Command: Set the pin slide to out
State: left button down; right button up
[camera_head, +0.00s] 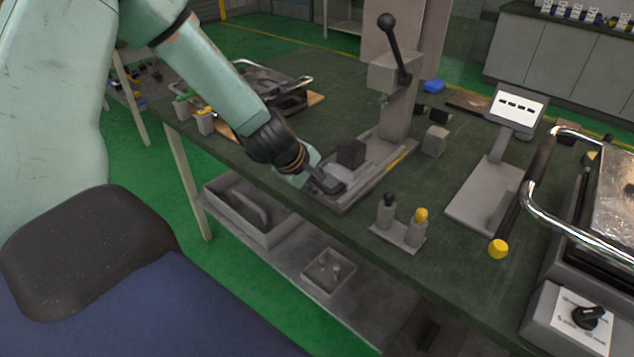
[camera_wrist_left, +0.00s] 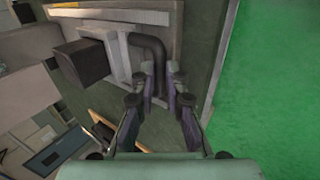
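The pin slide is a pale grey plate (camera_wrist_left: 115,50) on the press base, with a dark bent handle (camera_wrist_left: 158,52) at its side. In the head view the handle (camera_head: 330,188) shows at the front left end of the press base. My left gripper (camera_wrist_left: 162,72) is open, with its fingers on either side of the handle's end. A small gap seems to show beside the right finger; contact is hard to tell. A dark block (camera_wrist_left: 82,62) sits beside the plate; it also shows in the head view (camera_head: 351,153). My right gripper is in neither view.
The press column with a black ball lever (camera_head: 389,35) rises behind the slide. A small stand with black and yellow capped pins (camera_head: 402,225) is to the right, near the bench's front edge. A display (camera_head: 517,107) and a chrome-handled unit (camera_head: 600,240) stand further right.

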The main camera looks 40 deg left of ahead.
pick_arm(q)
jog(key=c, duration=2)
grip_release()
jog(key=shift+d, duration=0.1)
jog(key=o, duration=0.4)
jog(key=shift+w+f, duration=0.15)
jog(key=shift+w, duration=0.1)
jog(key=shift+o, duration=1.3)
jog(key=shift+s, duration=0.1)
jog(key=v, duration=0.7)
jog(key=shift+r, duration=0.35)
jog(key=shift+s, duration=0.1)
